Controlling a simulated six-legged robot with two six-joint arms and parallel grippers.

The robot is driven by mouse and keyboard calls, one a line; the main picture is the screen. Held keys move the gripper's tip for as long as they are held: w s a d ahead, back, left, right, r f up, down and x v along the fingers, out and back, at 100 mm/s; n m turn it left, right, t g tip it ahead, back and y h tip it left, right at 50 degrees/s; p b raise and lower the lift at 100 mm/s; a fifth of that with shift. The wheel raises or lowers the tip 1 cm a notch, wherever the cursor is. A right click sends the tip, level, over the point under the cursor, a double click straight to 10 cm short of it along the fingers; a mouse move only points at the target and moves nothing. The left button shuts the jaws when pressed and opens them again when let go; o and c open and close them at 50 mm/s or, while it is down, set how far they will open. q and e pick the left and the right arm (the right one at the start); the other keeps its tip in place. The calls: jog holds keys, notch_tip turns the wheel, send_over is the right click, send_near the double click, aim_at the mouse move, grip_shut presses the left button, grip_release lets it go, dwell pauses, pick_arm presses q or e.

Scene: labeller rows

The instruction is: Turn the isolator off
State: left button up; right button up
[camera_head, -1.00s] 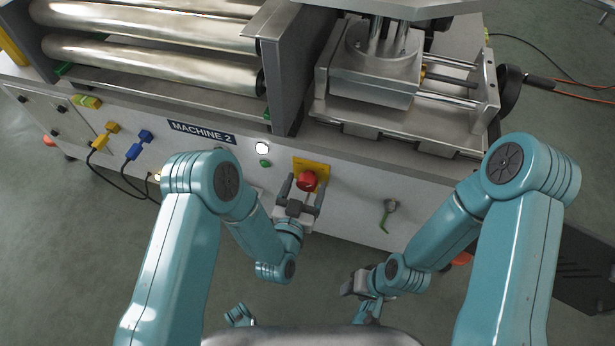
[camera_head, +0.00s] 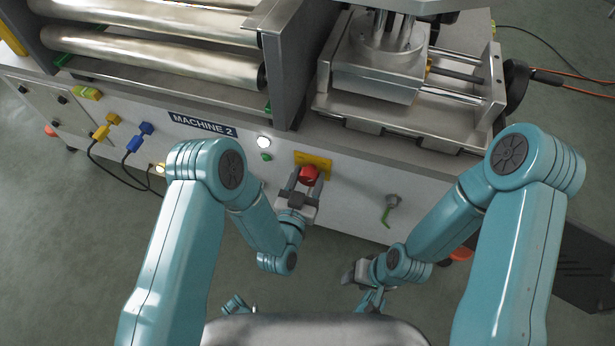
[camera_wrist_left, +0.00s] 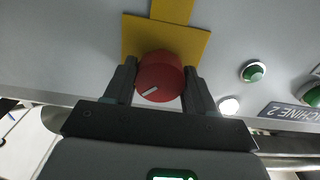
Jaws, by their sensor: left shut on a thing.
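The isolator is a red round knob (camera_head: 309,174) on a yellow plate (camera_head: 320,161) on the front panel of the machine. In the left wrist view the red knob (camera_wrist_left: 160,78) has a white mark on its face, lying at a slant, and the yellow plate (camera_wrist_left: 200,43) shows behind it. My left gripper (camera_head: 302,182) is at the knob, its fingers on either side of it. It is shut on the knob. My right gripper (camera_head: 354,273) hangs low in front of the machine, away from the panel; its fingers are too unclear to read.
A white lamp (camera_head: 264,142) and a green button (camera_head: 266,157) sit left of the knob, beside the MACHINE 2 label (camera_head: 203,126). A green-handled valve (camera_head: 389,208) is on the panel to the right. Blue (camera_head: 139,137) and yellow plugs with cables are at the left.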

pick_arm(q)
jog(key=shift+r+n, duration=0.1)
jog(key=shift+n, duration=0.3)
jog(key=n+b, duration=0.1)
jog(key=n, duration=0.3)
jog(key=shift+w, duration=0.1)
jog(key=n+b, duration=0.1)
jog(key=n, duration=0.3)
jog(key=shift+a, duration=0.1)
jog(key=n+b, duration=0.1)
jog(key=n, duration=0.4)
jog(key=shift+w+b, duration=0.1)
jog(key=shift+b, duration=0.3)
jog(key=shift+a+n+b, duration=0.1)
jog(key=shift+n+b, duration=0.4)
jog(key=shift+n, duration=1.8)
jog(key=o, duration=1)
